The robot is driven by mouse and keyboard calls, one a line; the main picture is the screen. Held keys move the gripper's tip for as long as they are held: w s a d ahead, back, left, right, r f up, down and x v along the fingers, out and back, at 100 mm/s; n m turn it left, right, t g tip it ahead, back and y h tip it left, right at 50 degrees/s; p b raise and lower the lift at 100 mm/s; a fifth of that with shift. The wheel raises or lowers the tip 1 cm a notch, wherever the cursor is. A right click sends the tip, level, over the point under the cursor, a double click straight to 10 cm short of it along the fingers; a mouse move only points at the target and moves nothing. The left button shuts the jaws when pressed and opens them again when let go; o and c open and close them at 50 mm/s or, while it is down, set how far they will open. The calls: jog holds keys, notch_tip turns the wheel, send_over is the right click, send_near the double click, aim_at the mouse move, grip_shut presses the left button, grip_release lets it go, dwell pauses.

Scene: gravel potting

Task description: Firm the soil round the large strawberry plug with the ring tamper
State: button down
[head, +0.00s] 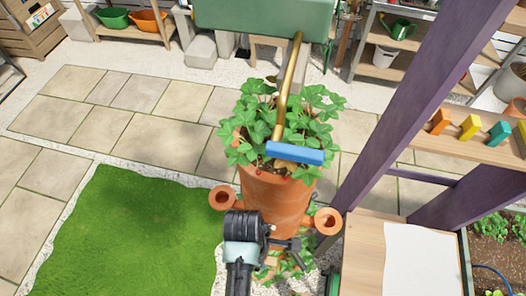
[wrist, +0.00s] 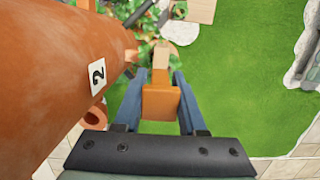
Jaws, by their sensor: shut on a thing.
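My gripper (wrist: 160,92) is shut on an orange block (wrist: 160,103) in the wrist view, one finger on each side. A tan shaft (wrist: 160,62) runs on from the block; this looks like the tamper's handle, but no ring is clear. In the head view my arm's end is low in front of the terracotta planter (head: 275,205), and the held piece cannot be made out. Leafy strawberry plants (head: 262,125) with red fruit fill the planter's top. Which plant is the large plug cannot be told, and the soil is mostly hidden by leaves.
Pockets stick out at the planter's left (head: 222,198) and right (head: 328,221). A brass tube (head: 288,85) with a blue bar (head: 295,153) hangs over the plants. A purple post (head: 405,105) and wooden shelf with coloured blocks stand right. Lawn (head: 130,230) lies open left.

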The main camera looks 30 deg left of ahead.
jog(key=shift+s+d+f, duration=0.1)
jog(key=shift+s+f, duration=0.1)
dwell(0.3)
notch_tip(320, 180, up, 3)
jog(key=p, duration=0.3)
jog(key=shift+w, duration=0.15)
jog(key=shift+r, duration=3.65)
jog(key=shift+f, duration=0.1)
